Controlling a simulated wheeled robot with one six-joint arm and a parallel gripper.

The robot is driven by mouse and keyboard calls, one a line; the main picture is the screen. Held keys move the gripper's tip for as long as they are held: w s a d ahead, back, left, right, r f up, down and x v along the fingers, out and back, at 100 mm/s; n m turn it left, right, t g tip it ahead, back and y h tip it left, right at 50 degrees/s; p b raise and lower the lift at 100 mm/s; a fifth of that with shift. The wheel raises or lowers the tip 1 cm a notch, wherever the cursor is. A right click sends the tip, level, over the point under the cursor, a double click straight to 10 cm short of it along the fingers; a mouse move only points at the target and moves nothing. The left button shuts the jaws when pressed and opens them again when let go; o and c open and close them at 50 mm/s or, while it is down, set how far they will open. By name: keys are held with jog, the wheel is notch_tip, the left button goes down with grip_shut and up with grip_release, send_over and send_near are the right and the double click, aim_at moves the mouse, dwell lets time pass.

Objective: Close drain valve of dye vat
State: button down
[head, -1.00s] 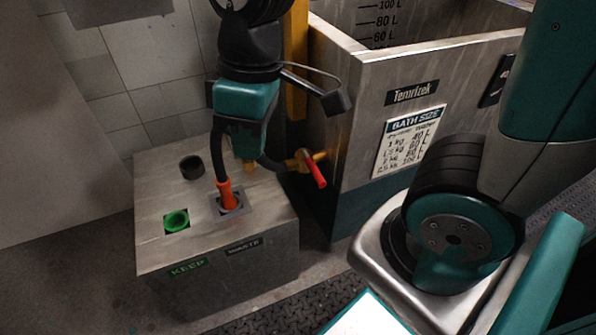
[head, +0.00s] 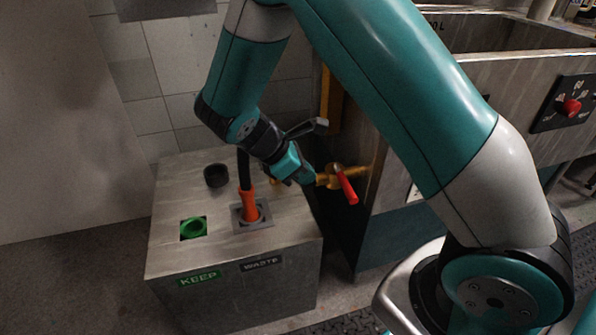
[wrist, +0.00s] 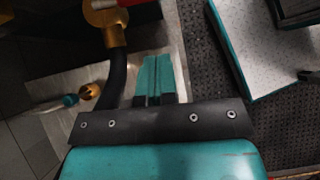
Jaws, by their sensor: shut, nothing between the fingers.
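The drain valve is a brass fitting (head: 330,178) on the side of the metal dye vat (head: 470,100). Its red lever (head: 347,186) slants down and to the right, across the line of the brass pipe. My gripper (head: 308,177) is shut and empty, just left of the valve in the head view; whether it touches is unclear. In the wrist view the brass valve body (wrist: 105,18) is at the top, with part of the red lever (wrist: 138,3) cut off by the edge. The shut teal fingers (wrist: 155,62) lie below and right of it, apart from the lever in that view.
A metal box (head: 180,255) stands left of the vat. An orange hose end (head: 250,206) sits in its WASTE opening; the KEEP opening has a green ring (head: 194,228). A black round socket (head: 216,175) is behind. A red knob (head: 571,107) is on the vat's front.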

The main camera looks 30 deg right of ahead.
aim_at(344, 183)
jog(key=s+d+f+b, duration=0.2)
jog(key=d+f, duration=0.2)
jog(key=d, duration=0.2)
jog(key=shift+s+d, duration=0.15)
jog(key=shift+d, duration=0.05)
jog(key=shift+f, duration=0.1)
